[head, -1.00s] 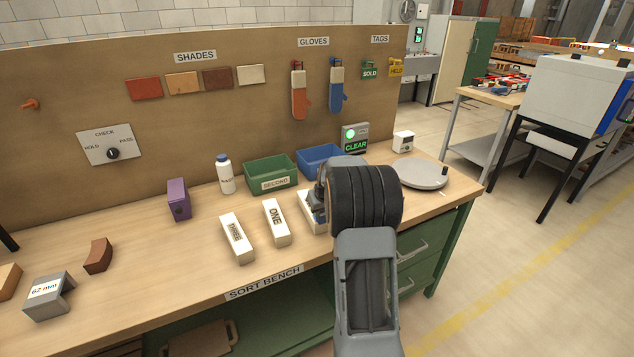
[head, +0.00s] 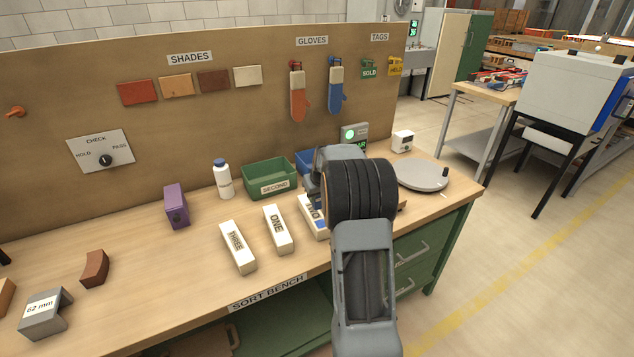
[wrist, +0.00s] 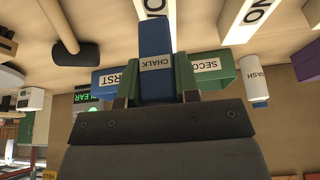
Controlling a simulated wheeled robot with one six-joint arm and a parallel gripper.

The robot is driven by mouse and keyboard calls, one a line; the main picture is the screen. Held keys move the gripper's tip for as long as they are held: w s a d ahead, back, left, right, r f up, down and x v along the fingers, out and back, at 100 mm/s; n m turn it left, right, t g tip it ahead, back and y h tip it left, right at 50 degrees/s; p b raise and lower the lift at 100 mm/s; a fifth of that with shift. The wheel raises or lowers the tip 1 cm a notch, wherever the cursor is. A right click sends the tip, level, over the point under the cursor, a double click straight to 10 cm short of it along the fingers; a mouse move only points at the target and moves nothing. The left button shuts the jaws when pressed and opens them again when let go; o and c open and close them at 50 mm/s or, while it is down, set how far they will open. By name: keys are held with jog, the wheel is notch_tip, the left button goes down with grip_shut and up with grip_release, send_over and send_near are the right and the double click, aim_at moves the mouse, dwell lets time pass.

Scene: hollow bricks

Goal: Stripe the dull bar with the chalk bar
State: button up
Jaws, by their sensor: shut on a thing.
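My gripper (wrist: 156,88) is shut on the blue chalk bar (wrist: 155,45), which is labelled CHALK. In the wrist view the chalk bar's far end is over or against the pale bar TWO (wrist: 157,6); contact cannot be told. In the head view the bar TWO (head: 307,208) lies on the bench, partly behind my arm. A blue patch shows at it; whether this is a stripe or the chalk bar is unclear. Pale bars ONE (head: 278,230) and THREE (head: 238,247) lie to its left. No label shows which bar is dull.
A green SECOND bin (head: 270,180) and a blue bin (head: 303,160) stand behind the bars. A white bottle (head: 223,180) and a purple brick (head: 176,207) are to the left. A round grey plate (head: 422,177) is at the right. A dark-headed tool (wrist: 75,53) lies near bar TWO.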

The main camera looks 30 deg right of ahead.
jog(key=shift+r+p, duration=0.9)
jog(key=shift+r, duration=0.95)
jog(key=shift+s+f, duration=0.1)
